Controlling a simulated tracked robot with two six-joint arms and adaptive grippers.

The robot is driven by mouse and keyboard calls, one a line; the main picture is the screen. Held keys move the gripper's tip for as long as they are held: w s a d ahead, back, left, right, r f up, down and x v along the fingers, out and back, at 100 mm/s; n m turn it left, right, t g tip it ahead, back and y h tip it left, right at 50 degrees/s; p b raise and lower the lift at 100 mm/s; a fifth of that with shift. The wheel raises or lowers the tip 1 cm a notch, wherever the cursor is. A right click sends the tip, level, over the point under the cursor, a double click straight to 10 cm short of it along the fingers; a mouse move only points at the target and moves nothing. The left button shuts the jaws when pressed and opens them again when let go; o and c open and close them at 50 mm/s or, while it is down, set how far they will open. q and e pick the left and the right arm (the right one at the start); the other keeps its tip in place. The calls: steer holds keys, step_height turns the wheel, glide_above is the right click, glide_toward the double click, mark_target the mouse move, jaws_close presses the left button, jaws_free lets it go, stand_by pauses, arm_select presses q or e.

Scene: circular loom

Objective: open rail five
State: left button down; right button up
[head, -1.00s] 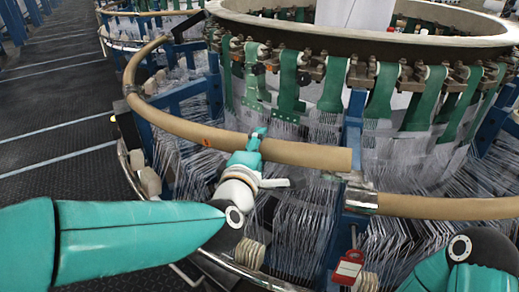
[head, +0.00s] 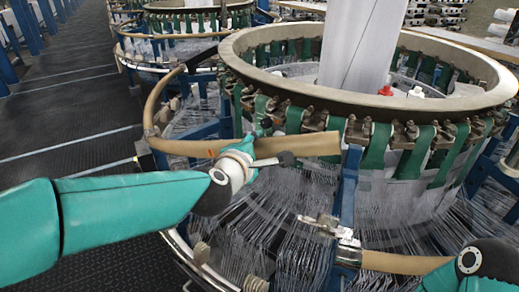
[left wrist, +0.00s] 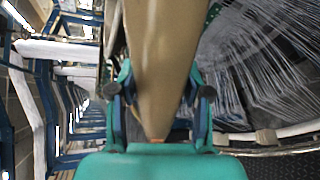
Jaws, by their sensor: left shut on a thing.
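A tan curved rail (head: 300,146) runs along the front left of the loom. Its right end hangs free, raised well above the metal joint (head: 338,232) where the neighbouring tan rail (head: 405,263) begins. Its left end reaches a dark bracket near the blue frame. My left gripper (head: 260,135) is shut on this rail, left of its free end. In the left wrist view, the fingers clasp the rail (left wrist: 160,50) from both sides. No number is readable on the rail. My right arm shows only at the lower right; its gripper is out of view.
The loom's large ring (head: 285,82) with green straps stands behind the rail. White threads (head: 290,205) fan out below it. A blue post (head: 345,190) stands beside the rail's free end. Dark floor (head: 70,110) lies open at left.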

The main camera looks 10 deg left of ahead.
arm_select(q)
steer(key=shift+n+g, duration=0.3)
steer(key=shift+n, duration=0.1)
steer(key=r+p, duration=0.1)
steer(key=w+a+r+p, duration=0.1)
steer(key=r+p, duration=0.2)
steer(key=shift+w+a+r+p, duration=0.25)
steer(key=shift+w+r+p, duration=0.05)
steer(key=shift+w+r, duration=0.1)
steer(key=shift+f, duration=0.1)
arm_select(e)
step_height(320, 180, up, 6)
steer(key=shift+f, duration=0.1)
steer(key=shift+c, duration=0.4)
